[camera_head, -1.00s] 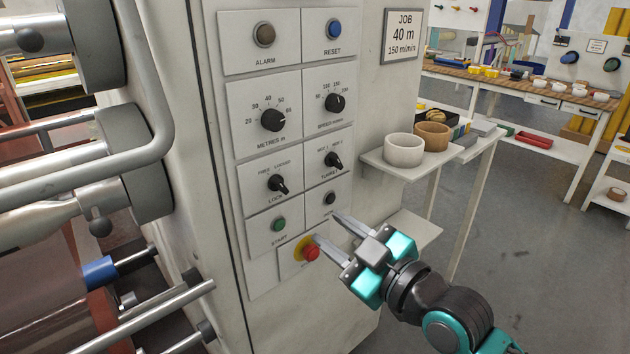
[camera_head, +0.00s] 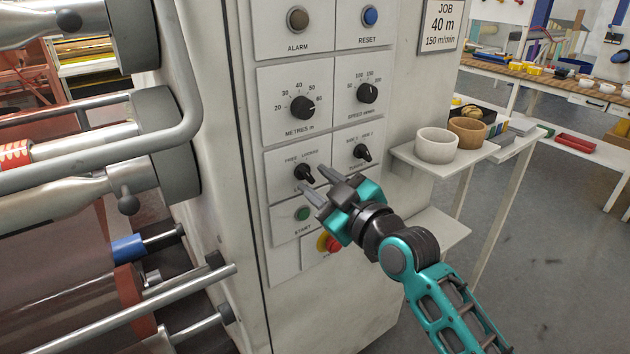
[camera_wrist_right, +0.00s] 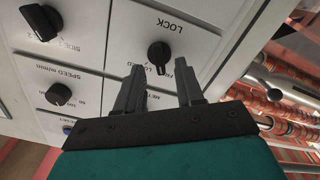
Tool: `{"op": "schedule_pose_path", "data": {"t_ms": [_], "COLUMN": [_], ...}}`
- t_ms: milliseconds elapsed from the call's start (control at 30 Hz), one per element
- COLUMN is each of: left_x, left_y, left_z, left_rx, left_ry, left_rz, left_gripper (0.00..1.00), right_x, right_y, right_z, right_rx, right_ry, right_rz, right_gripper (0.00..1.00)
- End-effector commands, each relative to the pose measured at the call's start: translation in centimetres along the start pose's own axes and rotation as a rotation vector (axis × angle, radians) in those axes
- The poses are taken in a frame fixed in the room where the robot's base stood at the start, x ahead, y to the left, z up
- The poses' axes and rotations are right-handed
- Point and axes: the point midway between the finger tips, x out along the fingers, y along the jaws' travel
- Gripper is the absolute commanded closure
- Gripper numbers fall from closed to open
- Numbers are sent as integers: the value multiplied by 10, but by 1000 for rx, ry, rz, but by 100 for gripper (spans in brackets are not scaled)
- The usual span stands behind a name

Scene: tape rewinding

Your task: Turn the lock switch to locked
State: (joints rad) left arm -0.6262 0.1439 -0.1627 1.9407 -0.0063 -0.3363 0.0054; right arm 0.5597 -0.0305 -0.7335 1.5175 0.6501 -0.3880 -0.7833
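The lock switch (camera_head: 303,172) is a black knob on the white control panel, below the FREE and LOCKED labels. My right gripper (camera_head: 314,180) is open and empty, just in front of the lock switch and slightly low, with its fingers pointing at the panel. In the right wrist view the lock switch (camera_wrist_right: 159,53) appears upside down, beyond the gap between the two fingertips (camera_wrist_right: 160,77), and no contact shows. Which label its pointer is on is hard to tell. The gripper covers part of the LOCK label in the head view. My left gripper is not in view.
The turret knob (camera_head: 362,153) is right of the lock switch and the metres knob (camera_head: 303,107) above. The green start button (camera_head: 302,213) and red stop button (camera_head: 333,245) are below. A shelf with a white cup (camera_head: 436,145) stands right. Rollers (camera_head: 100,190) fill the left.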

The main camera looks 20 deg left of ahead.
Motion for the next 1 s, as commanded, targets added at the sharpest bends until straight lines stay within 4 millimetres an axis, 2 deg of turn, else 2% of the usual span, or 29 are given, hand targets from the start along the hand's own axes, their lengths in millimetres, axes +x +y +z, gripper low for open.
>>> {"op": "schedule_pose_path", "data": {"t_ms": [200, 533, 900, 1000], "left_x": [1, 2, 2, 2], "left_y": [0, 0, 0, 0], "left_z": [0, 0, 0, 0], "left_rx": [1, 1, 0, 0], "left_ry": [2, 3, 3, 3], "left_rz": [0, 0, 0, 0], "left_gripper": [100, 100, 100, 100], "right_x": [15, 17, 16, 16], "right_y": [0, 0, 0, 0], "right_z": [0, 0, 0, 0], "right_rx": [-1, -1, -1, -1], "right_ry": [-1, 0, -1, -1], "right_rz": [0, 0, 0, 0], "right_gripper": [63, 63, 98, 100]}}
